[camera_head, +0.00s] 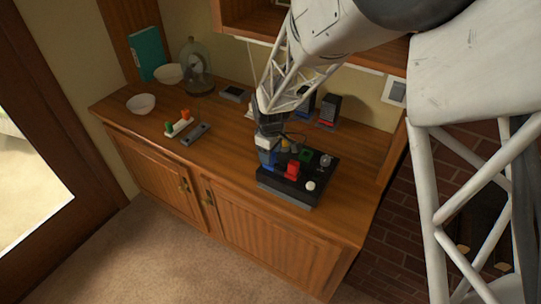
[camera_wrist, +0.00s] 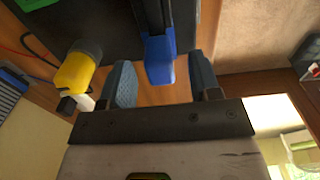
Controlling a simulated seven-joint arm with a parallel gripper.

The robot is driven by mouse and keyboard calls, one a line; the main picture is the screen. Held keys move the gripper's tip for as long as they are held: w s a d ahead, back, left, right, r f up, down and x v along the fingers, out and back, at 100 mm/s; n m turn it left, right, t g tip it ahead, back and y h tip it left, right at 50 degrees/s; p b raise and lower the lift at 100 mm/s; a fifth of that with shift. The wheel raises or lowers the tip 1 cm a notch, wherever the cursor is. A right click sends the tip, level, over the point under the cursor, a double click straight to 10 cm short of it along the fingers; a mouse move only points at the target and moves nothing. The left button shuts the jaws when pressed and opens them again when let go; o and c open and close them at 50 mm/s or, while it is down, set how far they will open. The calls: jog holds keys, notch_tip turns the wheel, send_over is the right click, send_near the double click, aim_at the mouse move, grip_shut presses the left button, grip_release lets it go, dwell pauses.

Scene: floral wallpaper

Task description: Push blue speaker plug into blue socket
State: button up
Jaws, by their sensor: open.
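A black device box (camera_head: 290,188) stands near the front edge of the cabinet top, with coloured blocks on its top. It fills the top of the wrist view (camera_wrist: 105,25). A blue piece (camera_wrist: 159,62), darker blue toward the box, juts from the box edge; I take it for the blue plug. I cannot tell plug from socket or how deep it sits. My gripper (camera_wrist: 162,68) is open, its fingers on either side of the blue piece with visible gaps. In the head view my gripper (camera_head: 267,152) is at the left side of the box, with blue at its tips.
A yellow plug (camera_wrist: 76,72) with a cable is beside my left finger. Red (camera_head: 292,170) and green (camera_head: 306,156) blocks are on the box. Speakers (camera_head: 328,110) stand behind. Bowls (camera_head: 141,104), a glass dome (camera_head: 196,68) and a grey bar (camera_head: 195,134) are left.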

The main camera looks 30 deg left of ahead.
jog(key=shift+r, duration=2.9)
jog(key=shift+w+d+r, duration=0.1)
jog(key=shift+d+r, duration=0.15)
jog(key=shift+d, duration=0.05)
jog(key=s+d+r+m, duration=0.1)
jog(key=d+r+m, duration=0.3)
jog(key=d, duration=0.7)
jog(key=s+d+r+m+t, duration=0.1)
jog(key=d+r+m, duration=0.1)
jog(key=d+r, duration=0.65)
jog(key=s+d+r+m, duration=0.1)
jog(key=d+r+m, duration=0.25)
jog(key=d, duration=0.95)
jog(key=s+d+r+m+t, duration=0.1)
jog(key=s+d+r+m, duration=0.2)
jog(key=s+d+m, duration=0.5)
jog(key=s+d, duration=1.1)
jog(key=d, duration=0.1)
jog(key=shift+d+r+m+t, duration=0.25)
jog(key=shift+d+m+t, duration=0.05)
jog(key=shift+d+m, duration=0.1)
